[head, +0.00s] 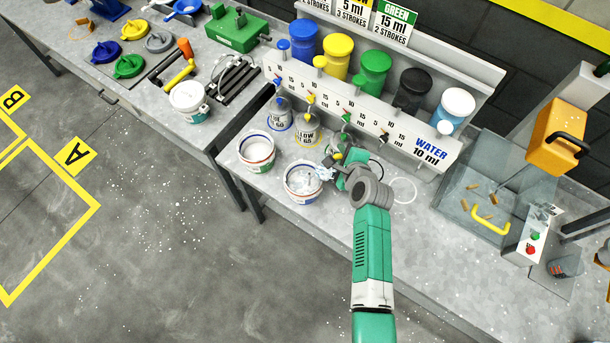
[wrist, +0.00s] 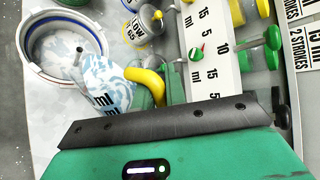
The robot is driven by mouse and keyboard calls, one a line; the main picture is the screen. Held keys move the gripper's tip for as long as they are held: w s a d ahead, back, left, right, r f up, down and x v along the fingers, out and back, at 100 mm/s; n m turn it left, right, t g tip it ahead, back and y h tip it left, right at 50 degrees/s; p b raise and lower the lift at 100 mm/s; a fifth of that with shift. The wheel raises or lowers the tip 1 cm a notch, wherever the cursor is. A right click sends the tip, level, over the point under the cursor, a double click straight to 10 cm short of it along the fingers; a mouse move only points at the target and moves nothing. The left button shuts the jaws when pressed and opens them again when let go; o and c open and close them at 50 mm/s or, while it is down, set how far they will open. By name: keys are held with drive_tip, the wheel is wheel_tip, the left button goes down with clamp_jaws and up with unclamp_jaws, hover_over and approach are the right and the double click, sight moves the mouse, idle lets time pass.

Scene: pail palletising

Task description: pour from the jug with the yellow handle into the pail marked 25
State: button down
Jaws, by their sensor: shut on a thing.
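My gripper (head: 343,166) is shut on the yellow handle (wrist: 146,80) of a jug. The jug (wrist: 104,82) looks whitish with blue patches and carries "ml" lettering. It appears tilted, its narrow end reaching over the near rim of a blue-rimmed white pail (wrist: 38,72). In the head view this pail (head: 303,196) stands on the bench just left of my gripper. Its inside looks pale; I cannot tell whether a stream is falling. Another white pail (head: 257,165) stands to its upper left. I cannot read the number on either pail.
A dispenser shelf with several coloured containers (head: 376,70) runs behind. Small cans marked blue (head: 279,119) and yellow (head: 307,134) stand under it, close to the pails. A lidded pail (head: 188,100) stands on the left bench.

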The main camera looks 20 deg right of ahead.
drive_tip(key=shift+w+a+r+p, duration=0.15)
drive_tip(key=shift+a+r+p, duration=0.15)
drive_tip(key=shift+p, duration=0.3)
idle(0.5)
drive_tip(key=shift+w+a+r+n+g+h+p, duration=0.15)
drive_tip(key=shift+w+a+n+h+p, duration=0.1)
drive_tip(key=shift+a+p, duration=0.35)
drive_tip(key=shift+w+a+r+n+g+h+p, duration=0.1)
drive_tip(key=shift+w+a+r+n+h+p, duration=0.2)
drive_tip(key=shift+p, duration=0.5)
drive_tip(key=shift+w+a+n+g+h+p, duration=0.1)
drive_tip(key=shift+a+n+g+h+p, duration=0.05)
drive_tip(key=shift+a+p, duration=0.45)
idle(0.5)
drive_tip(key=shift+w+a+r+h+p, duration=0.1)
drive_tip(key=shift+a+r+h+p, duration=0.15)
drive_tip(key=shift+p, duration=0.3)
drive_tip(key=shift+w+a+r+n+g+h+b, duration=0.1)
drive_tip(key=shift+w+a+n+g+h+b, duration=0.25)
drive_tip(key=shift+a+n+h, duration=0.3)
idle(1.2)
